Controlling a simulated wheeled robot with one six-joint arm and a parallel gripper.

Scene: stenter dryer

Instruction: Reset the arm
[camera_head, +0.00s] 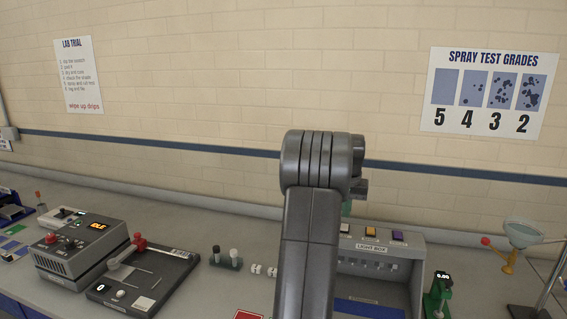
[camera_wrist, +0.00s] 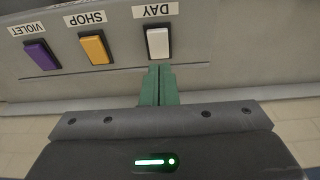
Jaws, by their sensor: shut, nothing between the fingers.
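My gripper (camera_wrist: 158,70) shows in the wrist view with its two green fingers shut together and nothing between them. The fingertips are just below the white DAY switch (camera_wrist: 158,43) on the light box; I cannot tell if they touch it. The orange SHOP switch (camera_wrist: 95,48) and the purple VIOLET switch (camera_wrist: 41,55) are to the left of it. In the head view my arm (camera_head: 315,210) is raised in front of the light box (camera_head: 413,283) and hides its left part and most of my gripper.
The grey bench (camera_head: 190,205) runs along the wall. A grey machine with an orange display (camera_head: 80,245) and a black device with a red-knobbed lever (camera_head: 140,280) stand left. A green gauge (camera_head: 437,295) and a funnel stand (camera_head: 522,235) are right.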

